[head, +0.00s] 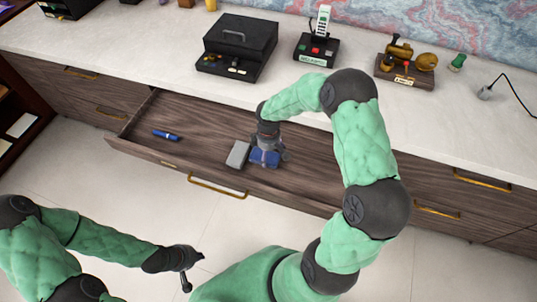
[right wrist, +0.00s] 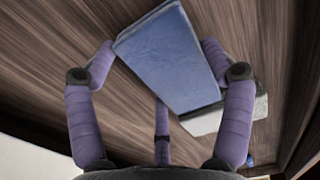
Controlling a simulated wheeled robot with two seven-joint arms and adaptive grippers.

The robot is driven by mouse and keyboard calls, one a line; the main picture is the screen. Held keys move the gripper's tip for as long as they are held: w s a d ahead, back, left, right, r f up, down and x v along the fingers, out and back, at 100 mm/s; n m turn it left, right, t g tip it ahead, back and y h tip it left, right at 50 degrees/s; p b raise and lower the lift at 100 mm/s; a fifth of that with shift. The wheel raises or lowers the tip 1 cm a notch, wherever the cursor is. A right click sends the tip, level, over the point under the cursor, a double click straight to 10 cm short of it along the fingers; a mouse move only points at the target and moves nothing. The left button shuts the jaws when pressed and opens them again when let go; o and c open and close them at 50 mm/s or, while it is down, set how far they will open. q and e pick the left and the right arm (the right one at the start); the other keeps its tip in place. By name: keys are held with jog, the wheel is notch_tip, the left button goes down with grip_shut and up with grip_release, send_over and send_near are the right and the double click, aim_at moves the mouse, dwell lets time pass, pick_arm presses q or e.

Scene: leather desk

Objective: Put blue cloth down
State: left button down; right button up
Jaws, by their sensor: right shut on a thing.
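The blue cloth (head: 264,158) is a folded, flat block of blue inside the open drawer. My right gripper (head: 268,145) reaches down into the drawer and is shut on it. In the right wrist view, the cloth (right wrist: 172,60) lies between the purple fingers of my right gripper (right wrist: 158,52), tilted in the picture. I cannot tell whether the cloth touches the drawer floor. My left gripper (head: 195,271) hangs over the floor in front of the drawers, its fingers apart and empty.
The open drawer (head: 205,128) also holds a grey block (head: 238,154) close beside the cloth and a blue pen-like item (head: 165,135) at left. Free drawer floor lies between them. A black box (head: 240,42), a phone stand (head: 316,50) and a brass device (head: 405,68) stand on the desktop.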

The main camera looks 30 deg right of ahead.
aim_at(269, 154)
jog(key=shift+r, duration=0.1)
jog(key=o, duration=1)
notch_tip(269, 154, up, 12)
jog(key=p, duration=0.5)
